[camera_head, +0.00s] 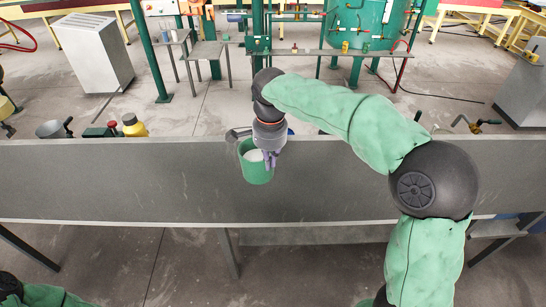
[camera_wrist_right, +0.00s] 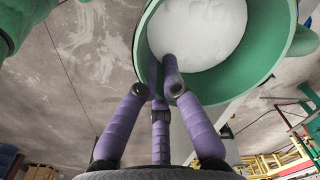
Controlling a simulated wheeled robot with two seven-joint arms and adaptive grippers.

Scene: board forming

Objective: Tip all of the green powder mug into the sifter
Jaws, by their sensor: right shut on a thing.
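My right gripper (camera_head: 268,157) is shut on the green mug (camera_head: 256,172) and holds it in front of the grey board's face. The mug is close to upright, with white powder (camera_head: 254,155) inside. In the right wrist view, the purple fingers (camera_wrist_right: 170,88) grip the mug's rim (camera_wrist_right: 148,62), and white powder (camera_wrist_right: 197,30) shows inside. A grey round vessel with a dark handle (camera_head: 50,129) stands behind the board at the left; it may be the sifter, but I cannot tell for sure. My left gripper is out of view.
A long grey board (camera_head: 110,180) spans the view. A yellow bottle (camera_head: 134,126) and a red-knobbed item (camera_head: 112,126) stand behind it at the left. A crank-like tool (camera_head: 474,124) is at the right. Behind my gripper, a dark item (camera_head: 236,133) is partly hidden.

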